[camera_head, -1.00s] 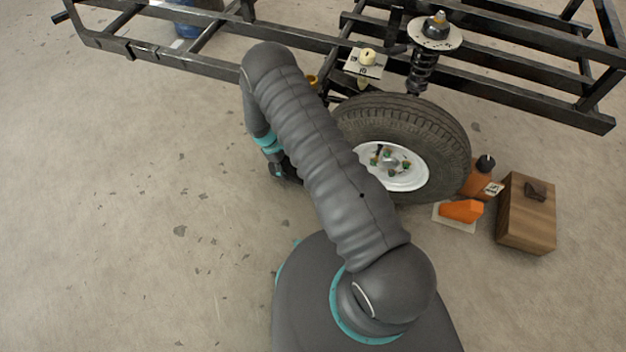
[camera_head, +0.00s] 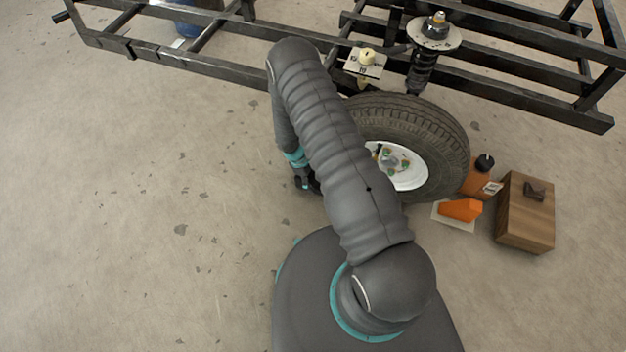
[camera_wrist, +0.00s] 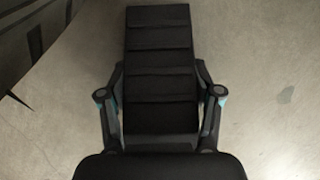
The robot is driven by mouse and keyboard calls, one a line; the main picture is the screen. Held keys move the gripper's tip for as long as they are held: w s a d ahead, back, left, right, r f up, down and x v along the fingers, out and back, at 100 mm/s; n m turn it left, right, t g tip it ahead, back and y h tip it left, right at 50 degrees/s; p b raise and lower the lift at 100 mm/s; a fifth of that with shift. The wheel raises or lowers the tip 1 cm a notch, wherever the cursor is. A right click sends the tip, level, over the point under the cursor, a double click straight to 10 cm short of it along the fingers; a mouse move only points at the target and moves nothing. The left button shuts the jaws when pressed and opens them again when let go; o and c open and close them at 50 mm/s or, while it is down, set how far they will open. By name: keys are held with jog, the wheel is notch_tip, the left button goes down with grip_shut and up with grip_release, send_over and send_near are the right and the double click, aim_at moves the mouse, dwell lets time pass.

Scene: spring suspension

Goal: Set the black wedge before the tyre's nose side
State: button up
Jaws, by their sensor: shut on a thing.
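The black wedge (camera_wrist: 160,70), with a ribbed face, fills the middle of the wrist view. My gripper (camera_wrist: 160,105) is shut on it, one finger on each side. In the head view my gripper (camera_head: 303,181) is low, just left of the tyre (camera_head: 440,130); the wedge there is mostly hidden by my gripper and arm. The tyre stands upright with a white rim. My arm covers its left side, so the gap between wedge and tyre cannot be told. Whether the wedge touches the floor is also unclear.
A black metal frame (camera_head: 500,90) spans the back, with a spring strut (camera_head: 423,70) and a labelled card (camera_head: 366,68). Right of the tyre are an orange wedge (camera_head: 460,209), an orange bottle (camera_head: 478,178) and a wooden block (camera_head: 525,215). The floor at left is clear.

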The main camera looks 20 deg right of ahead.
jog(key=o, duration=1.8)
jog(key=v, duration=1.1)
jog(key=shift+w+r, duration=0.15)
jog(key=shift+r, duration=0.1)
jog(key=shift+a+r, duration=0.1)
jog(key=shift+r, duration=0.1)
